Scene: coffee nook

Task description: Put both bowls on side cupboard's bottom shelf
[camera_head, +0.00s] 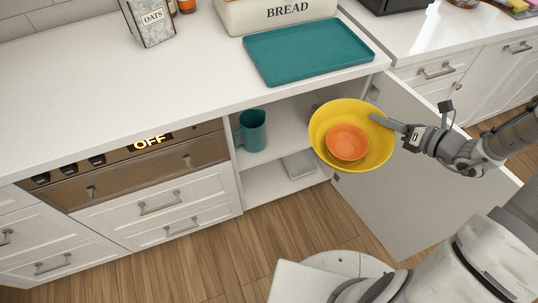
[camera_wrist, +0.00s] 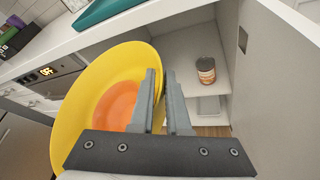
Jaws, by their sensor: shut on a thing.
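A large yellow bowl (camera_head: 376,159) is held at its right rim by my gripper (camera_head: 380,119) in the head view. A smaller orange bowl (camera_head: 347,142) sits inside it. In the wrist view the yellow bowl (camera_wrist: 75,125) is tilted at the left of my gripper (camera_wrist: 168,75), with the orange bowl (camera_wrist: 115,105) inside. The bowls are in the air before the open side cupboard (camera_head: 236,170). Its upper shelf (camera_head: 275,155) bears a teal mug (camera_head: 252,131). The bottom shelf (camera_head: 262,186) shows lower down, partly hidden by the bowls.
The cupboard door (camera_head: 395,200) stands open at the right, beside my arm. A can (camera_wrist: 206,70) stands on the upper shelf in the wrist view. A pale, flat dish (camera_head: 298,165) lies on the bottom shelf. A teal tray (camera_head: 308,50) lies on the counter above.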

